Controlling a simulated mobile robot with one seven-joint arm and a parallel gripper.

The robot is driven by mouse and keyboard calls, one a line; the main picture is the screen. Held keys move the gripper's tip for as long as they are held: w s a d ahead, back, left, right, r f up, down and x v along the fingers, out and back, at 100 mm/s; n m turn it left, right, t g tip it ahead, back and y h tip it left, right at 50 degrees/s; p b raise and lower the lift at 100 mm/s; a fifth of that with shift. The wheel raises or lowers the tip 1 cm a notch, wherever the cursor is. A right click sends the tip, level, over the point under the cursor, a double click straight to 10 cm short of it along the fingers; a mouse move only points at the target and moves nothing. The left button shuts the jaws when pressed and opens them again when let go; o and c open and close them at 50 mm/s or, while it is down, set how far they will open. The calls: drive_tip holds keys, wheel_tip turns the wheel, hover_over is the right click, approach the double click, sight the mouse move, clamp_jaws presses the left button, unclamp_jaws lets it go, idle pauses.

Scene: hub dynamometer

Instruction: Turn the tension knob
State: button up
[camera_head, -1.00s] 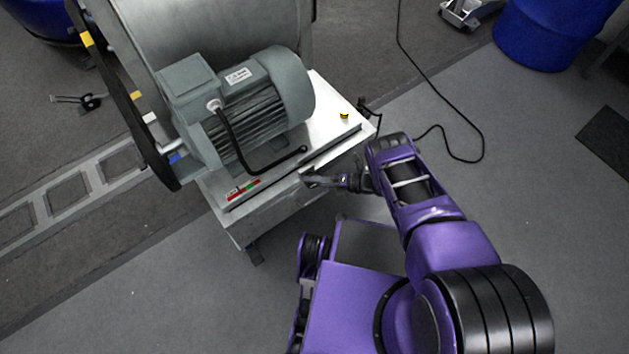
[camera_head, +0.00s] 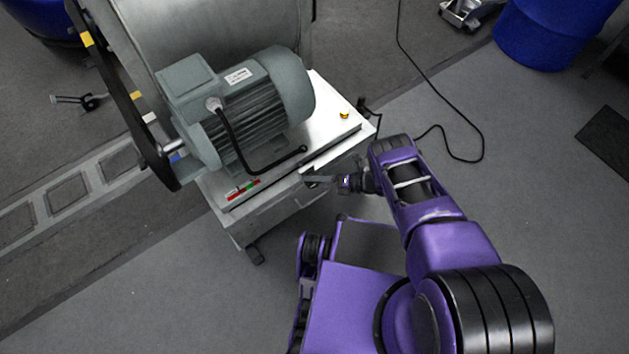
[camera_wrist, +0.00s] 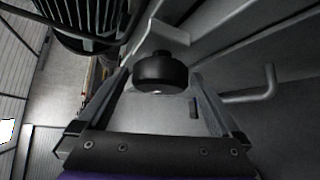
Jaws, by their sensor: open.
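The tension knob (camera_wrist: 160,72) is a dark, round knob in the wrist view, mounted on a stem on the metal front of the machine. My gripper (camera_wrist: 160,80) is open, with one finger to the left of the knob and one to its right. Gaps show between the knob and both fingers, and I see no contact. In the head view, my gripper (camera_head: 310,182) is at the front edge of the machine bench (camera_head: 327,154). The knob cannot be made out there. A red and green scale (camera_head: 244,189) lies on the bench's front left.
A grey motor (camera_head: 250,105) with a black cable (camera_head: 238,150) stands on the bench. A yellow button (camera_head: 344,114) is at its right corner. In the wrist view, a bent metal handle (camera_wrist: 262,88) juts out right of the knob. Open floor (camera_head: 545,205) lies to the right.

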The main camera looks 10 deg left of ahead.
drive_tip(key=p+v, duration=0.1)
drive_tip(key=v, duration=1.6)
drive_tip(key=shift+a, duration=0.1)
